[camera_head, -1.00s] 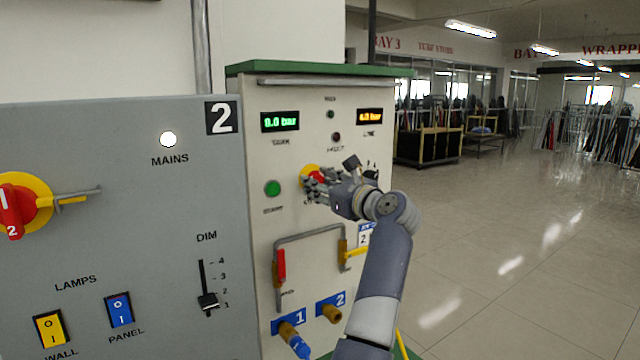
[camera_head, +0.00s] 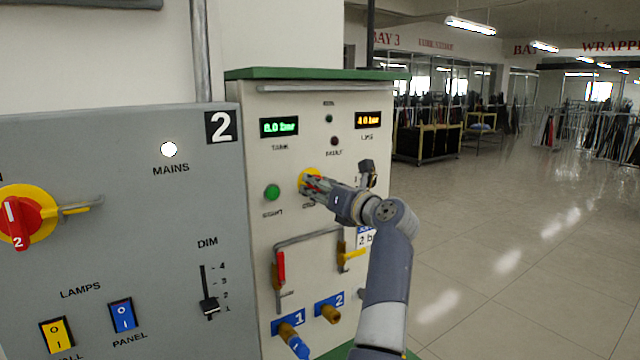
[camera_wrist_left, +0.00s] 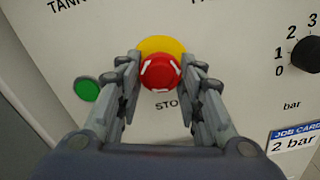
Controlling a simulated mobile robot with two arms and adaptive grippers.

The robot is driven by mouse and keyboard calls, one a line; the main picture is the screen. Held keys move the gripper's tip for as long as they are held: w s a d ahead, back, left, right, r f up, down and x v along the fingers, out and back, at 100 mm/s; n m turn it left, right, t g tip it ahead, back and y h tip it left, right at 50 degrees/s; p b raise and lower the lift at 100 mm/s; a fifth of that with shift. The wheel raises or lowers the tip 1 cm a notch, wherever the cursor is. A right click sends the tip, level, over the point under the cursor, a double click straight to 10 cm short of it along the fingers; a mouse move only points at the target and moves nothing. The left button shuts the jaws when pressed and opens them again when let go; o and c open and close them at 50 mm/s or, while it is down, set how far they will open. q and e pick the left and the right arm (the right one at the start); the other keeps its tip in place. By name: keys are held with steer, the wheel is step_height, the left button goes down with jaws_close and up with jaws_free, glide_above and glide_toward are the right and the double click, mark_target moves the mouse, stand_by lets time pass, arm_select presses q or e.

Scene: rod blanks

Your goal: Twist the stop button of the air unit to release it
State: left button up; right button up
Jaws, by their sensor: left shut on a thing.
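The air unit (camera_head: 355,130) is a cream cabinet with a green top. Its red stop button (camera_wrist_left: 160,74) has white arrows and sits on a yellow round base (camera_wrist_left: 160,46), above the word STOP. In the head view the yellow base (camera_head: 306,177) shows, with most of the button hidden behind my fingers. My left gripper (camera_head: 316,184) is shut on the stop button, one finger on each side of it in the wrist view (camera_wrist_left: 158,80). My right gripper is not in view.
A green start button (camera_head: 272,192) is just left of the stop button. A black knob (camera_wrist_left: 305,55) is to the right. Below are a red-handled lever (camera_head: 281,266), a yellow lever (camera_head: 352,255) and hose fittings (camera_head: 331,313). A grey switch panel (camera_head: 120,215) stands at left.

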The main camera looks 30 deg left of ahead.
mark_target(308, 141)
arm_select(q)
steer(key=shift+a+r+m+p, duration=0.1)
steer(key=shift+r+m+p, duration=0.2)
steer(key=shift+m, duration=0.4)
steer(key=o, duration=0.9)
steer(key=shift+o, duration=0.9)
steer(key=shift+w+a+f, duration=0.1)
steer(key=shift+a+f, duration=0.2)
steer(key=shift+a, duration=0.05)
step_height(308, 141, up, 10)
